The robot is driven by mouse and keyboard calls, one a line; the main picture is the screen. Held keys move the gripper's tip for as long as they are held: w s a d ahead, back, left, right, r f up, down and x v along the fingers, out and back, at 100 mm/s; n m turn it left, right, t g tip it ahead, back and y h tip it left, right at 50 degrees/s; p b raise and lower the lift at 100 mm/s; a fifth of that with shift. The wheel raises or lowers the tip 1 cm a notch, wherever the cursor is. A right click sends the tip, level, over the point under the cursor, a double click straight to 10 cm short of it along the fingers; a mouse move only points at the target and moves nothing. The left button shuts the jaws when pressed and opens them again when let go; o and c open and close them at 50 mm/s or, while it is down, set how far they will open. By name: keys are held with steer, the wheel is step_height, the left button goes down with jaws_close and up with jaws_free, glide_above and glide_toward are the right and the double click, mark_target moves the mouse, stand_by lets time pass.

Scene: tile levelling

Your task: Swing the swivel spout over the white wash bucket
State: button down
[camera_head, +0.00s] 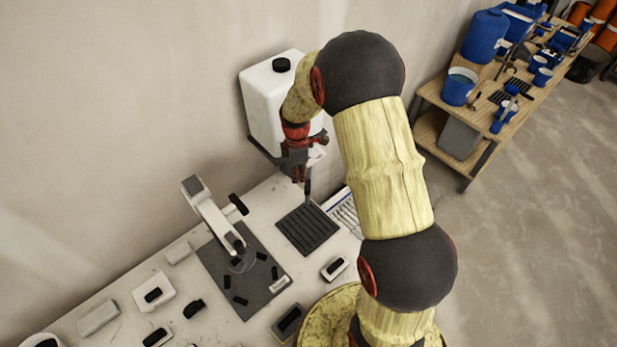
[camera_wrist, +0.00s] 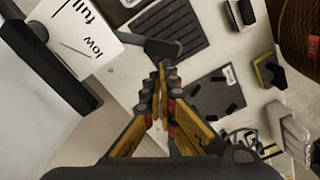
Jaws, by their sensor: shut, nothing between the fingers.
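The white tank (camera_head: 270,100) with a black cap is mounted on the wall. A dark spout (camera_head: 308,188) hangs below it, above a black ridged tray (camera_head: 307,229). In the wrist view the dark spout (camera_wrist: 152,45) reaches across to the ridged tray (camera_wrist: 172,30). My gripper (camera_head: 298,174) is shut and empty, in front of the tank and close to the spout; I cannot tell whether it touches. Its fingertips also show in the wrist view (camera_wrist: 161,74), just below the spout. A white round rim (camera_head: 42,341), possibly the wash bucket, is cut off at the lower left.
A white device (camera_head: 212,215) stands on a dark plate (camera_head: 232,293) left of the ridged tray. Several small blocks lie on the bench (camera_head: 115,292). A wooden shelf (camera_head: 470,110) with blue containers stands at the right. My arm hides part of the bench.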

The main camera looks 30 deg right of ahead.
steer(key=shift+f, duration=0.2)
step_height(320, 180, down, 3)
steer(key=shift+s+f+b, duration=0.1)
steer(key=shift+s+b, duration=0.05)
steer(key=shift+b, duration=0.95)
steer(key=shift+s, duration=0.15)
steer(key=shift+s+d+f, duration=0.15)
steer(key=shift+s+d, duration=0.6)
steer(key=shift+d, duration=0.1)
steer(key=shift+s+d+f, duration=0.15)
steer(key=shift+s+d, duration=0.55)
steer(key=shift+d, duration=0.1)
